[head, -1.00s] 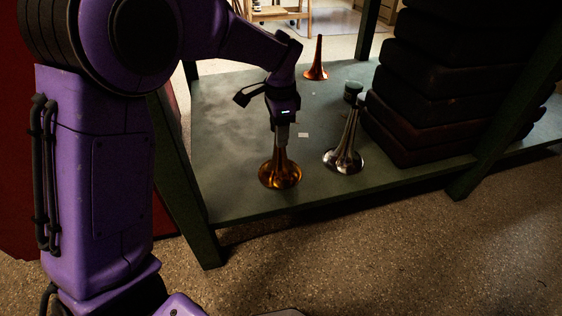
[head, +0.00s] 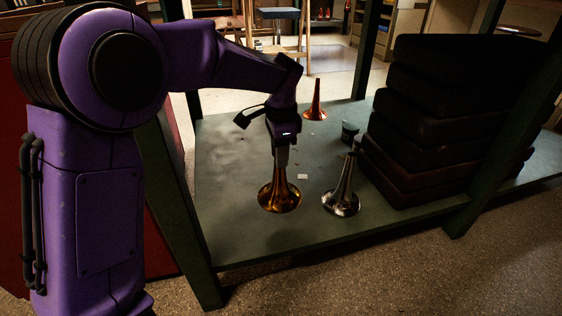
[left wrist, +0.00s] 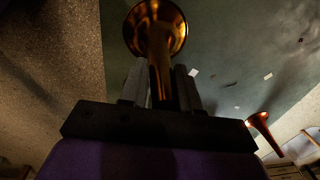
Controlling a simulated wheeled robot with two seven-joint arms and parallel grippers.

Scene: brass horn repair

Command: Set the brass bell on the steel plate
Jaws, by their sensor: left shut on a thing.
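The brass bell (head: 279,197) is golden, with its flared mouth down, over the green shelf. My left gripper (head: 281,160) is shut on its narrow stem from above. In the left wrist view the brass bell (left wrist: 158,30) stands between the two fingers (left wrist: 160,85), its flare beyond the fingertips. Whether its rim clears the shelf is hard to tell. I cannot make out the steel plate for certain; a stand with a flat grey-blue top (head: 278,12) is at the back. My right gripper is not in view.
On the green shelf (head: 235,240), a silver bell (head: 342,198) stands close right, with a copper bell (head: 314,108) and a dark tin (head: 349,132) behind. Stacked dark cases (head: 440,120) fill the right. Green posts (head: 185,200) frame the shelf; its left part is bare.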

